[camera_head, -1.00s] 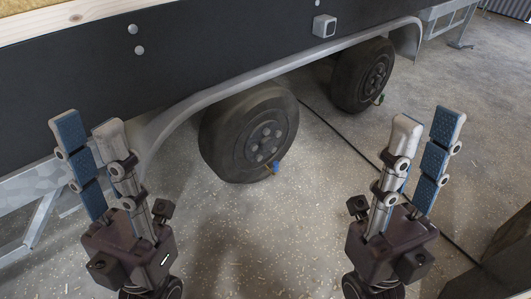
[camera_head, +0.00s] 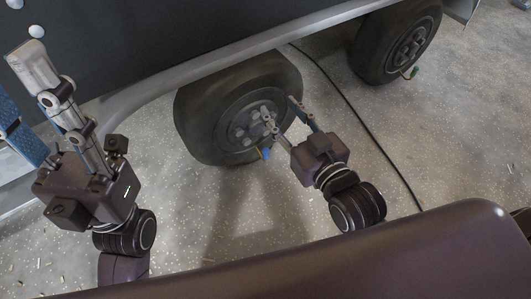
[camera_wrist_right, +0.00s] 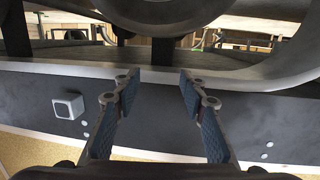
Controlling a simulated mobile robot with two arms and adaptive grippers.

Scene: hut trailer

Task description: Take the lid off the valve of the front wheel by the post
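The near wheel (camera_head: 200,110) of the trailer is in the head view, with a blue cap (camera_head: 265,153) on its valve at the lower right of the hub. My left gripper (camera_head: 10,75) is open and empty at the left, partly cut off by the edge.
The dark trailer side (camera_head: 160,45) and grey fender (camera_head: 130,95) run above the near wheel. A black cable (camera_head: 350,105) lies on the speckled floor (camera_head: 460,130) right of the near wheel. The floor in front of the wheel is clear.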

